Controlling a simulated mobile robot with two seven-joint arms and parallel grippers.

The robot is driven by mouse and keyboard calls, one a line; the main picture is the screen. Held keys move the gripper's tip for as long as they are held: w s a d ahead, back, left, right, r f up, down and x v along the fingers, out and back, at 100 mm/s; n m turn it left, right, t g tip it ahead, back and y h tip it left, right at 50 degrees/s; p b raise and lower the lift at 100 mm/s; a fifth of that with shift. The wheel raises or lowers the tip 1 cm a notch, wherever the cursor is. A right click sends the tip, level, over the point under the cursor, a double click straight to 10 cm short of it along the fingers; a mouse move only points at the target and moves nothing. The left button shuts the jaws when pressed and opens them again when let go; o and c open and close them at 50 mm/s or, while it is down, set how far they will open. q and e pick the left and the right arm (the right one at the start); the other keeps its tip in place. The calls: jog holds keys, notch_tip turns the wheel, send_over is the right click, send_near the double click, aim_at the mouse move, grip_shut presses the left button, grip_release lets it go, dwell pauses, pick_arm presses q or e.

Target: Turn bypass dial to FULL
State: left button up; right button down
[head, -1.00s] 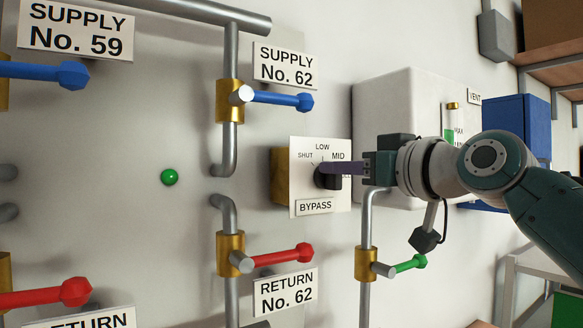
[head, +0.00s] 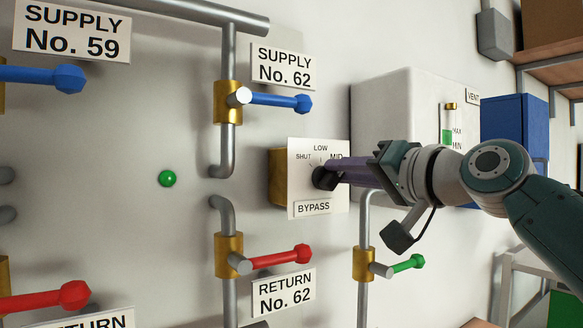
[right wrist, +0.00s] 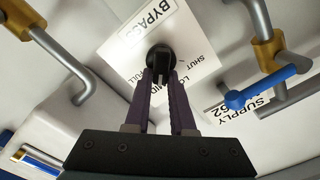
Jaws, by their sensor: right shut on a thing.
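The black bypass dial (head: 322,178) sits on a white plate (head: 300,205) marked BYPASS, with SHUT, LOW and MID visible around it in the head view. The FULL mark is hidden there behind my gripper, but FULL shows in the right wrist view beside the fingers. My right gripper (head: 331,171) reaches in from the right, its purple fingers shut on the dial. In the right wrist view the fingertips (right wrist: 160,74) straddle the dial knob (right wrist: 160,60). I cannot tell which mark the dial points to. My left gripper is not in view.
A supply valve with a blue handle (head: 280,100) is above left of the dial, and a return valve with a red handle (head: 280,257) below left. A green-handled valve (head: 408,263) sits below my right arm. A white tank (head: 385,105) stands behind the gripper.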

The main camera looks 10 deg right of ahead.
jog(key=shift+d+f+m+p, duration=0.15)
jog(key=shift+m+p, duration=0.25)
jog(key=shift+m, duration=1.15)
jog(key=shift+f+m+p, duration=0.2)
jog(key=shift+m+p, duration=0.2)
jog(key=shift+m, duration=1.1)
jog(key=shift+d+f+m+p, duration=0.15)
jog(key=shift+m+p, duration=0.25)
jog(key=shift+m, duration=1.15)
jog(key=c, duration=0.8)
grip_release()
jog(key=shift+o, duration=0.2)
jog(key=b+v, duration=0.4)
jog(key=v, duration=0.6)
jog(key=shift+b, duration=0.3)
